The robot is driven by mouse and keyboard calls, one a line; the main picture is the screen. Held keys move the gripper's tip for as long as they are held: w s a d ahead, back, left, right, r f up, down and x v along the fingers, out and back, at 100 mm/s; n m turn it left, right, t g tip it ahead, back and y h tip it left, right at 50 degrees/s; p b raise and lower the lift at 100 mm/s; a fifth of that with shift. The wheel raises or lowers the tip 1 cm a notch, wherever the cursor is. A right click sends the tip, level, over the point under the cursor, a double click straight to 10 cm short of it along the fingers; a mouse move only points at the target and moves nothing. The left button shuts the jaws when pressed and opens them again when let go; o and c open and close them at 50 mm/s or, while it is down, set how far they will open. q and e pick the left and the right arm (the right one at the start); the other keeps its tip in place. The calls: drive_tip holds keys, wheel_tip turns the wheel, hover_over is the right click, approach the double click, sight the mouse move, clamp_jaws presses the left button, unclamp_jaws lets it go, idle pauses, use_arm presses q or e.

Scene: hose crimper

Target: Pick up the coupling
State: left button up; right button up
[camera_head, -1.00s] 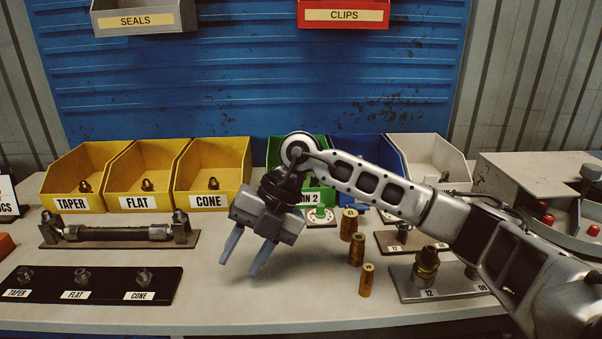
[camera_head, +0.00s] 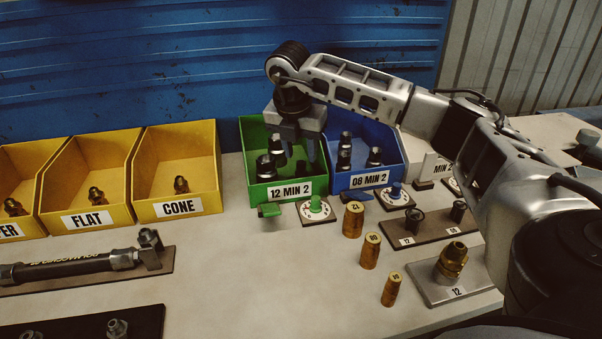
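Dark metal couplings (camera_head: 265,167) stand in the green bin (camera_head: 258,194) labelled "12 MIN 2". More dark couplings (camera_head: 375,157) stand in the blue bin (camera_head: 350,187) labelled "08 MIN 2". My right gripper (camera_head: 298,158) points down into the right half of the green bin, with its fingers apart. One coupling shows to the left of the fingers; the gripper partly hides what is between and behind them, and I see nothing held. My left gripper is not in view.
Yellow bins (camera_head: 180,213) stand to the left. In front are a green-knobbed dial (camera_head: 316,209), brass cylinders (camera_head: 353,219) and a plate holding a brass fitting (camera_head: 452,262). A hose on a fixture (camera_head: 75,268) lies at left. My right arm covers the right side.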

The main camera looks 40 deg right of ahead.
sight(301, 162)
drive_tip(key=shift+p+x, duration=0.4)
drive_tip(key=shift+x, duration=2.7)
drive_tip(key=shift+a, duration=0.1)
drive_tip(key=c, duration=0.8)
